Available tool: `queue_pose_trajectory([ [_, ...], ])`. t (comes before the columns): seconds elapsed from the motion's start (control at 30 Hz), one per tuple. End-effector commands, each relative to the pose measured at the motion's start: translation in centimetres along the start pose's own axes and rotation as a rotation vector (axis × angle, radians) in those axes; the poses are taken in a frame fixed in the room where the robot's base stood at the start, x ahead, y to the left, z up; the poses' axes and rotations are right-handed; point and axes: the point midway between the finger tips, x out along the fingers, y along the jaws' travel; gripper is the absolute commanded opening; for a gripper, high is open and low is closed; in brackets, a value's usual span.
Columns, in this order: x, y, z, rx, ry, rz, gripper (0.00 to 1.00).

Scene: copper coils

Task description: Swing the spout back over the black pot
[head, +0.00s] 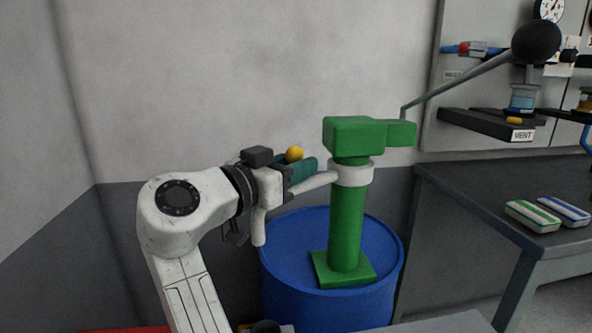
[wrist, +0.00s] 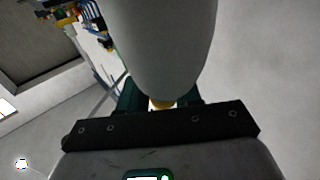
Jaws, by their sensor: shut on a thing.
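The green hand pump (head: 347,225) stands upright on a blue drum. Its pale spout (head: 318,183) runs left from a white collar, passes my gripper and ends turned down. My gripper (head: 302,167) has teal fingers and is shut at a yellow knob (head: 294,153) by the spout. In the wrist view, the spout's pale rounded body (wrist: 165,45) fills the middle close to the camera. Yellow (wrist: 161,103) shows between the teal fingers there. A dark round thing (head: 266,326) is cut off at the bottom edge; I cannot tell whether it is the black pot.
The blue drum (head: 285,265) stands below the pump. The long pump handle (head: 460,83) rises right to a black ball. A grey bench (head: 475,205) at right carries two striped pale blocks (head: 533,215). A wall board (head: 470,90) is behind. The space left of my arm is clear.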

Motion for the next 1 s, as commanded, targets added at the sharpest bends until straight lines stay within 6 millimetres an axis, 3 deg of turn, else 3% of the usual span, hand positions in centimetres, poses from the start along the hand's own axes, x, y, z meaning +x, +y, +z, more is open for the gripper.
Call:
queue_pose_trajectory([
  [0.37, 0.0, -0.2, -0.4, 0.001, 0.006, -0.005, 0.00],
  [0.4, 0.0, -0.2, -0.4, 0.001, 0.006, -0.005, 0.34],
  [0.6, 0.0, -0.2, -0.3, 0.001, 0.005, -0.003, 0.53],
  [0.87, -0.1, -0.1, -0.2, 0.000, 0.003, -0.002, 0.53],
  [1.0, -1.4, -0.2, -0.2, -0.001, 0.004, -0.004, 0.53],
])
